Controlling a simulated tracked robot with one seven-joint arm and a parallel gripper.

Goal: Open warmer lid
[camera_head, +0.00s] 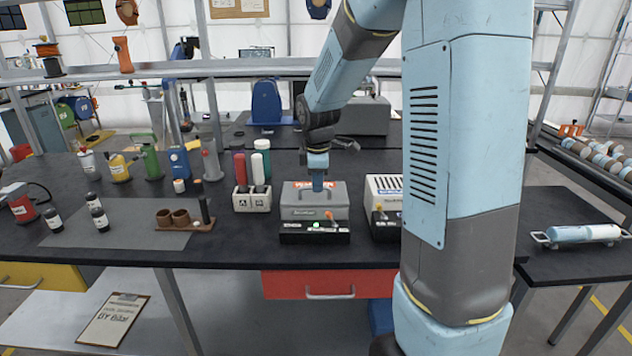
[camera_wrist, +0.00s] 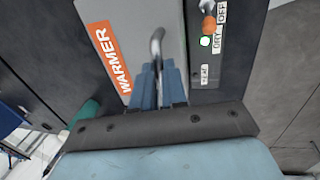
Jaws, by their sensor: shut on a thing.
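The warmer (camera_head: 300,213) is a grey box on the black bench, with a black panel in front that has a lit green light and an orange knob. Its grey lid (camera_wrist: 85,12), with an orange WARMER label, appears closed. A bent metal lid handle (camera_wrist: 157,42) stands up between my blue fingers. My gripper (camera_wrist: 158,80) is shut on this handle. In the head view my gripper (camera_head: 318,183) comes down from above onto the lid, and the fingertips partly cover the handle there.
A white vented box (camera_head: 385,188) stands close to the warmer's right. A metal rail (camera_head: 250,68) crosses behind the bench.

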